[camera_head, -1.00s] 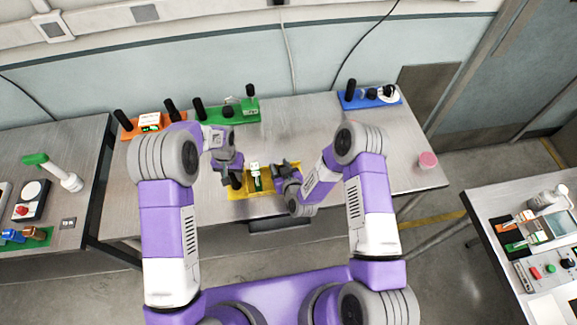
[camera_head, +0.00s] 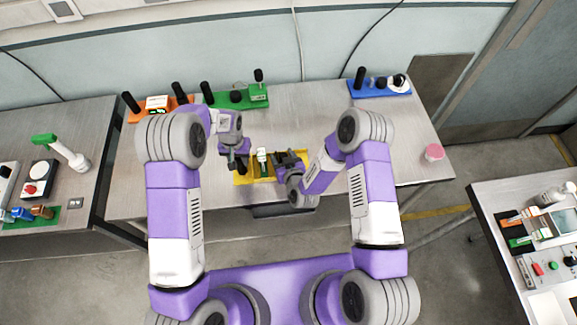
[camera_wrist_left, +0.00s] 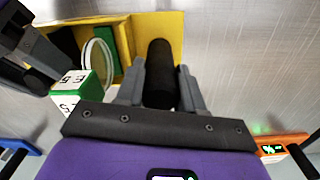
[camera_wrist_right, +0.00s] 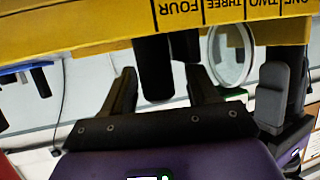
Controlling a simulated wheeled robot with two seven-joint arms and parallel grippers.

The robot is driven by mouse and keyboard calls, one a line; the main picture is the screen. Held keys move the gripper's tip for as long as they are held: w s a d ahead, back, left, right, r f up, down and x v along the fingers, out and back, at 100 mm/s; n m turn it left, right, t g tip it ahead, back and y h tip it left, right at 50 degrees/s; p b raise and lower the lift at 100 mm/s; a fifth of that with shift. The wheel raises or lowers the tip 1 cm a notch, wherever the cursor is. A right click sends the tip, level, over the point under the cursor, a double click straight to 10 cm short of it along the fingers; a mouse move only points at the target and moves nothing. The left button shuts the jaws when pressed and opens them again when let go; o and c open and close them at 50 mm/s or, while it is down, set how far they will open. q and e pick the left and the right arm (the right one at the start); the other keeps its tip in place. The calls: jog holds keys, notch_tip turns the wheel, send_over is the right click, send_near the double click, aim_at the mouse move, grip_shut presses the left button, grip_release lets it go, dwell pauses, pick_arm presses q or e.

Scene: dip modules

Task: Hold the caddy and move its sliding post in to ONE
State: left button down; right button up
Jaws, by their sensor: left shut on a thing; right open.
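The yellow caddy (camera_head: 242,179) lies near the table's front edge, with a white-and-green block (camera_head: 262,156) on it. My left gripper (camera_head: 239,163) is at its left end. In the left wrist view, my left gripper (camera_wrist_left: 162,92) is shut on an upright black handle (camera_wrist_left: 160,62) of the caddy. In the right wrist view, the labels ONE to FOUR appear upside down on the caddy (camera_wrist_right: 100,25). A black post (camera_wrist_right: 154,72) stands near the FOUR end, between the fingers of my open right gripper (camera_wrist_right: 162,88), with gaps beside it. A white ring (camera_wrist_right: 212,62) is beside it.
Behind the caddy stand an orange module (camera_head: 138,116), a green module (camera_head: 222,100) and a blue module (camera_head: 368,93) with black posts. A pink cylinder (camera_head: 433,152) is at the right. The table between the caddy and the blue module is clear.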

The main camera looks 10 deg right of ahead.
jog(key=v, duration=1)
jog(key=shift+s, duration=0.3)
jog(key=w+a+r+n+y, duration=0.1)
jog(key=w+a+r+n, duration=0.15)
jog(key=w, duration=0.45)
jog(key=w+a+r+n+t, duration=0.1)
jog(key=w+a+r, duration=0.1)
jog(key=w+r, duration=0.3)
jog(key=w+a+r+n+y, duration=0.1)
jog(key=w+a+r, duration=0.1)
jog(key=w, duration=0.6)
jog(key=n+g+h, duration=0.5)
jog(key=n+g, duration=0.6)
jog(key=g, duration=0.3)
send_over(283, 155)
jog(key=f, duration=0.1)
notch_tip(283, 155, down, 12)
jog(key=shift+d, duration=0.1)
